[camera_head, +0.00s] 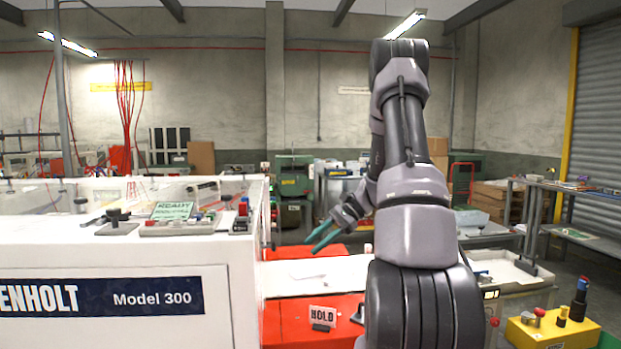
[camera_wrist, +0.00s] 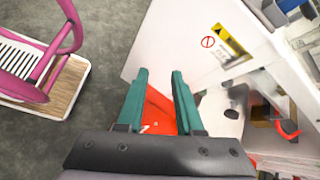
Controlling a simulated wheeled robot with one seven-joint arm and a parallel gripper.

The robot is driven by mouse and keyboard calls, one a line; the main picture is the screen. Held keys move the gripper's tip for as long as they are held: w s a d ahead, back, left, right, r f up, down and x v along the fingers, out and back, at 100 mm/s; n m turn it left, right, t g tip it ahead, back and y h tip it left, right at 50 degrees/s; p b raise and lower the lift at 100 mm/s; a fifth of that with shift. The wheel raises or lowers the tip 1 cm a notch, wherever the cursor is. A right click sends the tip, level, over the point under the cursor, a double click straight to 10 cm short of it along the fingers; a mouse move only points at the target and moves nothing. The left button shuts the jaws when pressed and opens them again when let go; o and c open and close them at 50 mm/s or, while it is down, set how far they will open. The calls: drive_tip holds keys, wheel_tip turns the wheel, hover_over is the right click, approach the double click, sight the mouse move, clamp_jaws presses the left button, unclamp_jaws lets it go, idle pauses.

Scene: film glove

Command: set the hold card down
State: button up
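The hold card (camera_head: 322,315) is a small white sign with HOLD in dark letters. It stands upright in a dark base on the red surface (camera_head: 285,325) beside the white machine, low in the head view. My gripper (camera_head: 314,240) is above and beyond the card, apart from it. Its two teal fingers are parted, and the wrist view shows nothing held between the fingertips (camera_wrist: 160,75). The card cannot be made out in the wrist view.
A green READY card (camera_head: 172,210) sits by a control panel on the white machine (camera_head: 120,255) at left. A yellow control box (camera_head: 552,328) is at lower right. In the wrist view, a pink-framed cart (camera_wrist: 50,60) stands on the grey floor.

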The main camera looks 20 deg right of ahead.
drive_tip(key=s+a+r+n+t+h, duration=0.3)
drive_tip(key=s+a+r+n+h, duration=0.1)
drive_tip(key=s+r, duration=0.6)
drive_tip(key=s+a+r+n+t+h, duration=0.3)
drive_tip(key=s+a+r+n+h, duration=0.1)
drive_tip(key=s+r, duration=0.6)
wheel_tip(320, 180, up, 2)
drive_tip(key=a+n, duration=0.1)
drive_tip(key=a, duration=0.1)
drive_tip(key=shift+s+a+n+h, duration=0.3)
drive_tip(key=shift+a+n+h, duration=0.05)
drive_tip(key=shift+n+h, duration=0.05)
drive_tip(key=shift+d+r, duration=0.1)
